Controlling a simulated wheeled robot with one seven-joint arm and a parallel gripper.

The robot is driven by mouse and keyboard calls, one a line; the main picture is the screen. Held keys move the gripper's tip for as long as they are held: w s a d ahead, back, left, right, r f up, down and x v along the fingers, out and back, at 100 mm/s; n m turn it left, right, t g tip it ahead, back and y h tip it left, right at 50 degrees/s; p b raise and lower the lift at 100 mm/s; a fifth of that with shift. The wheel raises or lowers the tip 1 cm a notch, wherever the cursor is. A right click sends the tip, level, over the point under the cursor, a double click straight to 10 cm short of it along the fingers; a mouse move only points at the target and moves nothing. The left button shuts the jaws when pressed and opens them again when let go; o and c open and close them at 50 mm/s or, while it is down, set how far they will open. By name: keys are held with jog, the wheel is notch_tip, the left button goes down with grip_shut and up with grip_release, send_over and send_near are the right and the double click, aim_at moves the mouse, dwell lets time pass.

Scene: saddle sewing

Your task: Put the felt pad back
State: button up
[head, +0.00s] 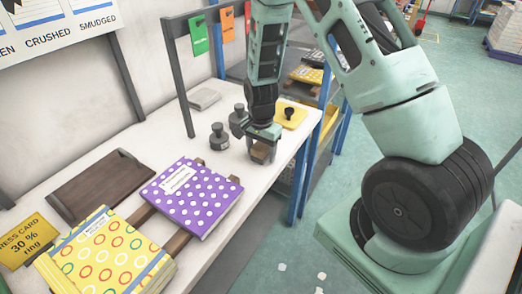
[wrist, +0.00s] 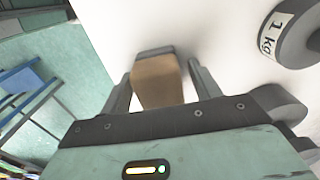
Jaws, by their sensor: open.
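My gripper (head: 262,155) points down at the right part of the white table, with its jaws open. A small brown block (wrist: 158,82) with a dark grey layer at its far end stands between the two fingers in the wrist view. The block (head: 260,151) also shows below the gripper in the head view, partly hidden by the fingers. I cannot tell whether its grey layer is the felt pad. A flat grey piece (head: 204,98) lies at the back of the table; its material is unclear.
Two dark weights (head: 219,137) stand left of my gripper; one is marked 1 kg in the wrist view (wrist: 285,35). A black stamp on a yellow pad (head: 291,116) is to the right. A purple dotted book (head: 192,198), yellow books (head: 105,250) and a brown board (head: 102,185) lie left.

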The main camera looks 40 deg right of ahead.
aim_at(261, 144)
notch_tip(261, 144, up, 12)
jog(key=shift+f+b, duration=0.1)
jog(key=shift+b, duration=0.75)
jog(key=s+a+r+n+y, duration=0.1)
jog(key=s+a+r+n, duration=0.3)
jog(key=a, duration=0.4)
jog(key=s+a+r+n, duration=0.1)
jog(key=s+a+n, duration=0.35)
jog(key=a, duration=0.35)
jog(key=s+a+r+n, duration=0.1)
jog(key=s+a+n, duration=0.3)
jog(key=s+n, duration=0.2)
jog(key=s+a+r+n, duration=0.1)
jog(key=s+a+n, duration=0.3)
jog(key=s+n, duration=0.3)
jog(key=s, duration=0.2)
jog(key=shift+s+a+r, duration=0.15)
jog(key=shift+s+r, duration=0.2)
jog(key=shift+s, duration=0.05)
